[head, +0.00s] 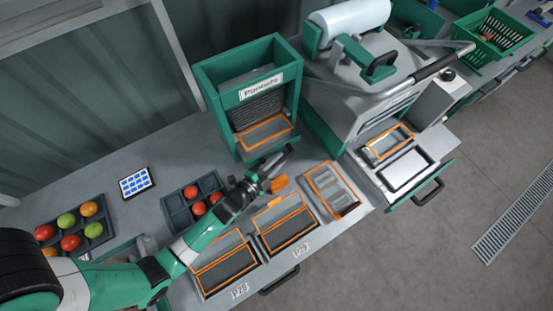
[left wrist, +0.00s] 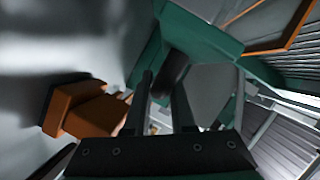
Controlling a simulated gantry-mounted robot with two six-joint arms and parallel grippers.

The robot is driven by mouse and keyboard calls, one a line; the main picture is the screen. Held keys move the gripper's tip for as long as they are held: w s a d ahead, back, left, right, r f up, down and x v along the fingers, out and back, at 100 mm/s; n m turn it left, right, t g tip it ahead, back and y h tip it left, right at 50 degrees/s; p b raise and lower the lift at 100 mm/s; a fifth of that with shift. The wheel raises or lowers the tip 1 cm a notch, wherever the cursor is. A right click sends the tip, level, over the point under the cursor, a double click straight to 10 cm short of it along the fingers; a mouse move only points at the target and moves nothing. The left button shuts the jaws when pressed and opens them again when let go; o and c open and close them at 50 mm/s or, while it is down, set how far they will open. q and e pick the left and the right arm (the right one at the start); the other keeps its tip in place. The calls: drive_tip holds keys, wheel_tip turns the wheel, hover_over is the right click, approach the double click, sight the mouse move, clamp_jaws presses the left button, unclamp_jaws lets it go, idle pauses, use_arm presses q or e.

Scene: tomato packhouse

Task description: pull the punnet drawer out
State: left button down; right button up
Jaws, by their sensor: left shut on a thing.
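The green punnet dispenser (head: 214,92), labelled "Punnets", stands upright at the back middle of the bench in the head view. Its punnet drawer (head: 252,158) is at the bottom front, below an orange-rimmed punnet (head: 264,131). My left gripper (head: 284,158) is at the drawer front. In the left wrist view its two fingers (left wrist: 163,100) stand on either side of the dark drawer handle (left wrist: 174,70), shut on it, with the green drawer front (left wrist: 200,35) just beyond. The gripper partly hides the handle in the head view. My right gripper is not in view.
An orange block (head: 279,184) lies close beside the gripper; it also shows in the left wrist view (left wrist: 90,112). Orange-rimmed punnets (head: 285,222) stand along the bench front. A dark tray (head: 177,212) with red tomatoes is left of them. A wrapping machine (head: 345,85) stands right.

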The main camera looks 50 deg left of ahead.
use_arm(q)
drive_tip(key=shift+w+a, duration=0.1)
drive_tip(key=shift+a, duration=0.45)
drive_tip(key=c, duration=1.1)
unclamp_jaws()
drive_tip(key=shift+a, duration=0.15)
drive_tip(key=o, duration=0.3)
drive_tip(key=shift+o, duration=0.2)
drive_tip(key=v, duration=1.1)
drive_tip(key=shift+s+r, duration=0.15)
drive_tip(key=shift+s, duration=0.15)
